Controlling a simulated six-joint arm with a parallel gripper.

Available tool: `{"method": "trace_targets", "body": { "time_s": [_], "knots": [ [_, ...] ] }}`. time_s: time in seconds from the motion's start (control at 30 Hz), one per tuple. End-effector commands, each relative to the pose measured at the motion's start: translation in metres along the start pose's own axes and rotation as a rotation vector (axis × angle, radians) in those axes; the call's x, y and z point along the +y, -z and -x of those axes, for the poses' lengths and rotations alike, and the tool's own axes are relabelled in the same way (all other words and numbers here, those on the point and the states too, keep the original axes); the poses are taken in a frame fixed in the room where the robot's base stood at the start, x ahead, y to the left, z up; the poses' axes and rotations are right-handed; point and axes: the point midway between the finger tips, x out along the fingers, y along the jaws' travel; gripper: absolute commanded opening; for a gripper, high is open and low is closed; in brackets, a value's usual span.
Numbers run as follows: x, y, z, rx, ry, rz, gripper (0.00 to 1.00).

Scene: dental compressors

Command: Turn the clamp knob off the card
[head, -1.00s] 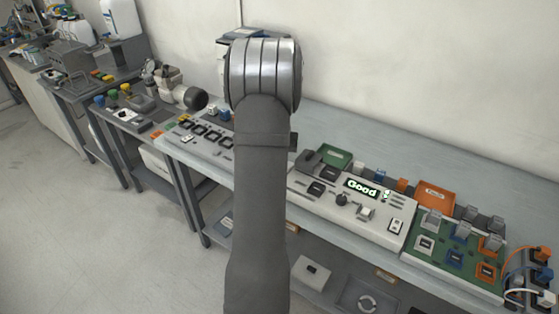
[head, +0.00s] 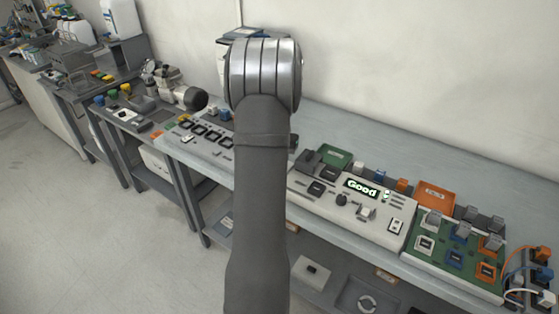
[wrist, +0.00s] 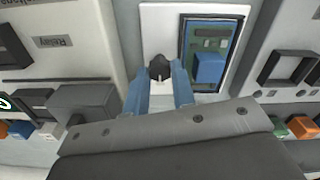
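The clamp knob (wrist: 159,67) is small and dark and stands on a pale plate (wrist: 157,21) in the wrist view. The card (wrist: 210,33) is green with a blue block on it and lies in a dark-edged frame just right of the knob. My gripper (wrist: 160,74) has two blue fingers, one on each side of the knob, with their tips level with it. The knob nearly fills the gap; I cannot tell whether the fingers press on it. In the head view my arm hides the gripper, the knob and the card.
A white panel with a lit "Good" display (head: 362,188) stands on the bench, beside a green board (head: 456,246) with several sockets. An orange tray (head: 435,194) lies behind. To the left is a panel with several dark frames (head: 207,133). Pale benchtop (head: 345,135) behind is clear.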

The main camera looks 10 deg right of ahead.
Motion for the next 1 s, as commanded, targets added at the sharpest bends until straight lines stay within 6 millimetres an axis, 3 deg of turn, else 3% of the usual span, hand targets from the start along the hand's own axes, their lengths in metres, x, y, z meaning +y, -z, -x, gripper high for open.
{"method": "trace_targets", "body": {
  "time_s": [0.03,0.1,0.37,0.53,0.67,1.0],
  "knots": [
    [0.000,0.001,0.001,0.003,0.001,0.000,0.33],
    [0.000,0.001,0.001,0.002,0.001,0.000,0.45],
    [0.000,0.000,0.001,0.000,0.000,0.000,0.45],
    [0.000,0.001,0.013,0.002,0.001,0.001,0.45],
    [0.000,0.001,0.038,0.005,0.001,0.001,0.45],
    [0.000,0.001,0.121,0.005,0.001,0.000,0.45]
  ]
}}
